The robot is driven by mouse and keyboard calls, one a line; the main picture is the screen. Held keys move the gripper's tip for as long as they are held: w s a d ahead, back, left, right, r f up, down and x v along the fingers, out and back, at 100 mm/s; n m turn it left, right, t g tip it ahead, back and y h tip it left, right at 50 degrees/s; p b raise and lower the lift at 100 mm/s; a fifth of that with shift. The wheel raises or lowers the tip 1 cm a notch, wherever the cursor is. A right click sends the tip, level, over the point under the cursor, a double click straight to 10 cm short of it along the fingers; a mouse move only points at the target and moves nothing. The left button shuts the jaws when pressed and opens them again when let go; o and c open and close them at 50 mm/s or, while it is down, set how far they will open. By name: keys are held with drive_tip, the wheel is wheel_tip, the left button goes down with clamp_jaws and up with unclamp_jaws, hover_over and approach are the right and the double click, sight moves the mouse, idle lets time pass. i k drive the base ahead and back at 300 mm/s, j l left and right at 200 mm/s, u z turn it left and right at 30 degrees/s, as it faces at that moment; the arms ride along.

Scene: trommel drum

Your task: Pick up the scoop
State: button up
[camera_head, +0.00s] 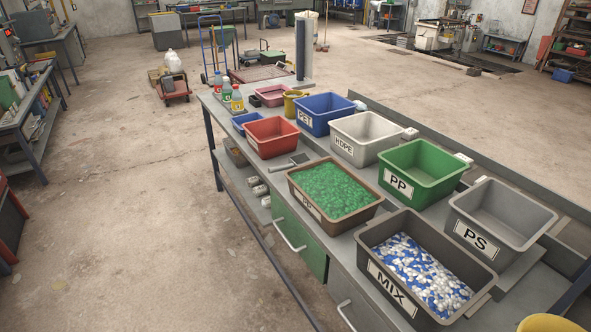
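No object is clearly recognisable as a scoop. A small grey item with a dark part (299,158) lies on the grey workbench (233,130), between the red bin (272,139) and the brown bin of green flakes (361,207). It is too small to tell whether this is the scoop. The grey MIX bin (368,236) holds blue and white flakes, and no handle shows in it.
Blue PET (325,125), white HDPE (381,131), green PP (444,171) and grey PS (525,207) bins line the bench's far side. Bottles (237,100) and a yellow container (292,105) stand at its far end. Clear floor (110,220) lies left.

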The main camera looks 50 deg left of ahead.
sight(297, 160)
drive_tip(key=u, duration=1.95)
